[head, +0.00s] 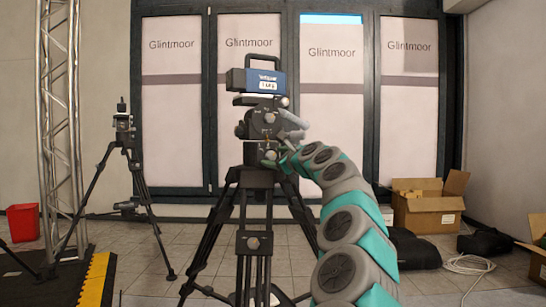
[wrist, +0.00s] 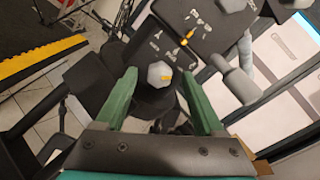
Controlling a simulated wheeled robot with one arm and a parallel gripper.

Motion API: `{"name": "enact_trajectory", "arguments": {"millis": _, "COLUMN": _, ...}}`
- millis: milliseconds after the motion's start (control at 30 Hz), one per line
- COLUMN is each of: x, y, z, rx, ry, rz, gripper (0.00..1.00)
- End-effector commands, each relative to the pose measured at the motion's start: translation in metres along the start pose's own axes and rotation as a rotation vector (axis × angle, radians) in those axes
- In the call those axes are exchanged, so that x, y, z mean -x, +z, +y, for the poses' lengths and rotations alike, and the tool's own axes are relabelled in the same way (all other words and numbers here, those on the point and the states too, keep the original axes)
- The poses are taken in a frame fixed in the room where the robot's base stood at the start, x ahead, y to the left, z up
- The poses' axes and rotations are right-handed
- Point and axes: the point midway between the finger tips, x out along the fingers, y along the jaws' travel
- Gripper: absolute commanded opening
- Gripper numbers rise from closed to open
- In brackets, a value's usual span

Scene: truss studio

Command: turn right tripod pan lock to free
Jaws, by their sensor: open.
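The right tripod (head: 254,245) stands in front of me in the head view, with a pan head (head: 262,122) and a blue camera-like box (head: 262,80) on top. In the wrist view a grey faceted knob with a yellow mark (wrist: 160,75) sits on the head, probably the pan lock. My gripper (wrist: 160,88) is open, with one green finger on each side of the knob. I cannot tell whether the fingers touch it. In the head view my gripper (head: 278,160) is at the head's lower right side and is small and partly hidden by my arm.
A second tripod (head: 124,150) stands at the left beside a metal truss (head: 60,120). A red bin (head: 22,222) is at the far left. Cardboard boxes (head: 428,212), black bags (head: 415,248) and a white cable (head: 468,264) lie at the right. Glintmoor panels (head: 250,130) stand behind.

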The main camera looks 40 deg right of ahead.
Motion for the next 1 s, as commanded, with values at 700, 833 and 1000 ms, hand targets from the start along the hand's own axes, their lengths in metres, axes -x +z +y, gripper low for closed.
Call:
{"name": "enact_trajectory", "arguments": {"millis": 700, "x": -0.0112, "y": 0.0014, "z": 0.0009, "rx": 0.001, "ry": 0.001, "rz": -0.002, "gripper": 0.54}}
{"name": "enact_trajectory", "arguments": {"millis": 833, "x": -0.0111, "y": 0.0015, "z": 0.0009, "rx": 0.001, "ry": 0.001, "rz": -0.002, "gripper": 0.39}}
{"name": "enact_trajectory", "arguments": {"millis": 1000, "x": -0.0112, "y": 0.0013, "z": 0.0010, "rx": 0.001, "ry": 0.001, "rz": -0.002, "gripper": 0.20}}
